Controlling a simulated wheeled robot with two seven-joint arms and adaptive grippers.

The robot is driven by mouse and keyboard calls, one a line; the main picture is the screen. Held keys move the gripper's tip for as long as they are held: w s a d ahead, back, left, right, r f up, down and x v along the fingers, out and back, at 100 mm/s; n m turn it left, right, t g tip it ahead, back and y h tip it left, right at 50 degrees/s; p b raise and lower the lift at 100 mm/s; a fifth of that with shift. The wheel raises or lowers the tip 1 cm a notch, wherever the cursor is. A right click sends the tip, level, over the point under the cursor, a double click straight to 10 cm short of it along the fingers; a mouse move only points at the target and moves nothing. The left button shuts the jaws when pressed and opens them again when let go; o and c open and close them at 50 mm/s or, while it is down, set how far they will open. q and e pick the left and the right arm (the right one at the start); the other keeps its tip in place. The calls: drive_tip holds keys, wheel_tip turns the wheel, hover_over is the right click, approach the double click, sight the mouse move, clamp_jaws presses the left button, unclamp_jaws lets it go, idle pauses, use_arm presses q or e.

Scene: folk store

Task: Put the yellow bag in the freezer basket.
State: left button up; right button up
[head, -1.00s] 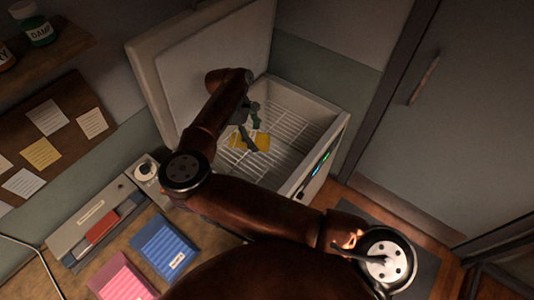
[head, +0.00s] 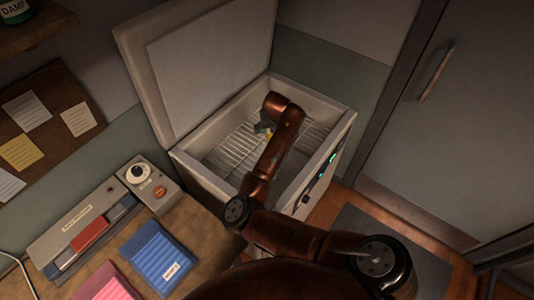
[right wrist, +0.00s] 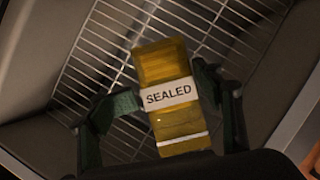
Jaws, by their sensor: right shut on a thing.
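The yellow bag (right wrist: 165,65), with a white label reading SEALED, sits between the two dark green fingers of my right gripper (right wrist: 170,90) in the right wrist view. The gripper is shut on it. In the head view my right arm reaches down into the open freezer, and my right gripper (head: 264,128) is mostly hidden behind the arm. Only a sliver of yellow shows there. The wire freezer basket (head: 232,152) lies inside the freezer; its white grid (right wrist: 100,60) shows behind the bag. I cannot tell whether the bag touches the wires. My left gripper is not in view.
The chest freezer's lid (head: 205,60) stands open at the back. The freezer's rim (head: 205,178) surrounds the arm. A counter on the left holds a sealing machine (head: 95,225), a blue packet (head: 158,258) and a pink packet (head: 108,285). A door (head: 445,130) is on the right.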

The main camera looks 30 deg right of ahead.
wheel_tip(320, 180, down, 19)
drive_tip(key=n+y+b, duration=0.1)
drive_tip(key=n+b, duration=0.1)
drive_tip(key=n, duration=0.2)
drive_tip(key=n+y+b, duration=0.2)
drive_tip(key=n+b, duration=0.1)
drive_tip(key=n, duration=0.2)
drive_tip(key=shift+w+r, duration=0.15)
drive_tip(key=shift+r, duration=0.05)
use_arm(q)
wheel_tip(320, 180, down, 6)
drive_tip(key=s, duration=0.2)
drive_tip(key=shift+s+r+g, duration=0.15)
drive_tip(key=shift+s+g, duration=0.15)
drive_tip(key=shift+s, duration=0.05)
use_arm(e)
drive_tip(key=shift+a+r, duration=0.1)
drive_tip(key=shift+r, duration=0.05)
drive_tip(key=o, duration=0.8)
drive_tip(key=shift+f, duration=0.2)
drive_tip(key=shift+c, duration=0.2)
drive_tip(key=o, duration=0.7)
drive_tip(key=shift+c, duration=0.2)
drive_tip(key=shift+r, duration=0.15)
